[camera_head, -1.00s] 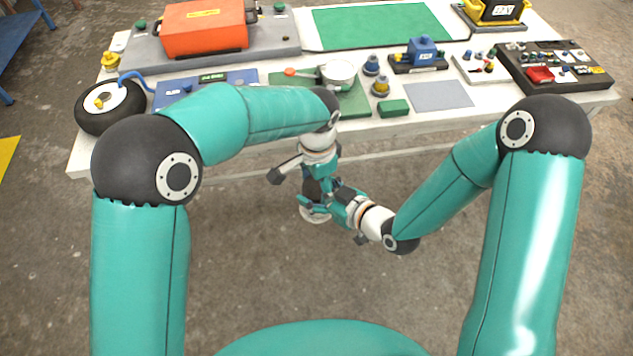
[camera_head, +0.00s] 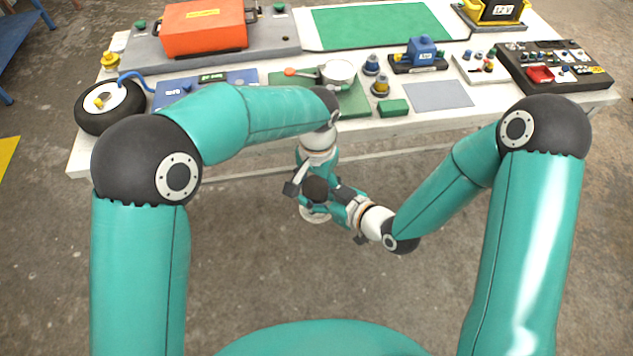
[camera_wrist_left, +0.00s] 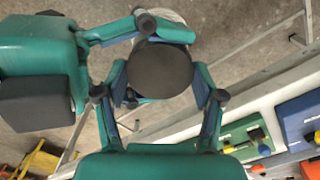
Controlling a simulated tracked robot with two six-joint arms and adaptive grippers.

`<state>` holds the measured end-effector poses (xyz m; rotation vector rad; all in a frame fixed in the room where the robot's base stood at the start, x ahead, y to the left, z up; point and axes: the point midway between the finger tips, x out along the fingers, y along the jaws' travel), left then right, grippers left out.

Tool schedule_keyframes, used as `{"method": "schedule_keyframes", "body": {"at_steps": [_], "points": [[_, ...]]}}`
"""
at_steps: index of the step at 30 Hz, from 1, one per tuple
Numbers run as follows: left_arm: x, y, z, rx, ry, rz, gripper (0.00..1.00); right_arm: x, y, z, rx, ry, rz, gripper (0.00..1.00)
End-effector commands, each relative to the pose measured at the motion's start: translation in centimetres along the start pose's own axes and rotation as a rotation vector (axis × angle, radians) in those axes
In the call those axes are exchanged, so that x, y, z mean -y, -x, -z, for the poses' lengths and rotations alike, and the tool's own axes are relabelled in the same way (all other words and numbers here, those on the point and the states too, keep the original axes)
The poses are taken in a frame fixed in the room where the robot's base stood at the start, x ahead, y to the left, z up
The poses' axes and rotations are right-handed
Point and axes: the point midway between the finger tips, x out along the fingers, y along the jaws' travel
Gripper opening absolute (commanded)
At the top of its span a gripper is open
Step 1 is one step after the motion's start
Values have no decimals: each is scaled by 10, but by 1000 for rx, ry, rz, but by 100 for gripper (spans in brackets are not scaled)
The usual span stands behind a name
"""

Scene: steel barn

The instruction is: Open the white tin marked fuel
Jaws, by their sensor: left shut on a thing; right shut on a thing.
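The white tin (camera_head: 314,216) is held in the air in front of the bench, mostly hidden by my grippers. Its pale rim also shows in the left wrist view (camera_wrist_left: 176,17). A round dark lid (camera_wrist_left: 160,70) faces the left wrist camera, and it shows as a dark disc in the head view (camera_head: 316,188). My left gripper (camera_wrist_left: 162,98) has its teal fingers on both sides of the lid and is shut on it. My right gripper (camera_head: 328,203) comes in from the right and is shut on the tin. The fuel marking is not visible.
The white bench (camera_head: 245,167) stands behind the grippers. Below the grippers is open concrete floor.

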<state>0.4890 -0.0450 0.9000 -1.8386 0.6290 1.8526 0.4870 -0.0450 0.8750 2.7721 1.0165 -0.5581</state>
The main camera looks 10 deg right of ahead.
Motion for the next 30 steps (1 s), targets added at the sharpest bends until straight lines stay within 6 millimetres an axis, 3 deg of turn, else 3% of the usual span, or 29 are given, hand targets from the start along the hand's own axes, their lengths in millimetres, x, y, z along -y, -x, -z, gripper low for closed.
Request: {"method": "schedule_keyframes", "body": {"at_steps": [20, 21, 25, 30], "points": [[1, 0, 0, 1, -2, 2, 26, 0, 0, 0, -1, 1, -1, 0], [1, 0, 0, 1, -2, 2, 73, 0, 0, 0, -1, 1, -1, 0], [1, 0, 0, 1, -2, 1, 93, 0, 0, 0, -1, 1, 0, 0], [0, 0, 0, 0, -1, 0, 93, 0, 0, 1, -1, 2, 0, 0]]}}
